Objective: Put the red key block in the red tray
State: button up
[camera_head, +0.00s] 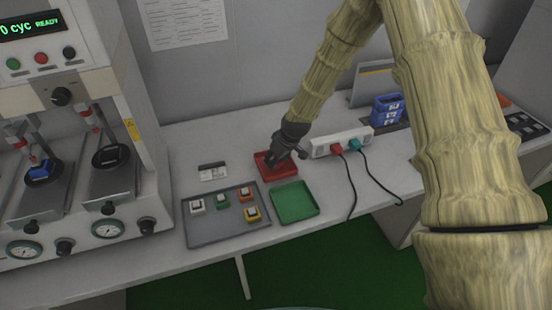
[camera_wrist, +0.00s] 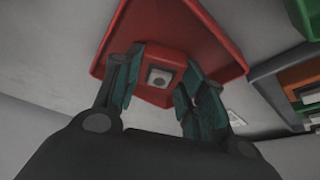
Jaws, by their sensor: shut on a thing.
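The red tray (camera_head: 262,168) lies on the bench top, right of the grey tray and behind the green one. It also fills the upper middle of the wrist view (camera_wrist: 212,38). The red key block (camera_wrist: 158,62), with a pale square key top, is between my fingers, over or inside the red tray. I cannot tell whether it touches the tray floor. My gripper (camera_head: 277,158) is shut on the block, with one finger on each side in the wrist view (camera_wrist: 163,78). In the head view my fingers hide the block.
A grey tray (camera_head: 215,236) holds white, green, orange and yellow key blocks. An empty green tray (camera_head: 294,202) is in front of the red tray. A power strip (camera_head: 340,142) with cables is close on the right. A test machine (camera_head: 70,130) stands left.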

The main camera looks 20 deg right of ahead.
jog(key=shift+f, duration=0.2)
jog(key=o, duration=1)
jog(key=shift+o, duration=0.2)
jog(key=shift+r, duration=0.3)
jog(key=b+v, duration=0.1)
jog(key=v, duration=1.1)
jog(key=shift+b, duration=0.4)
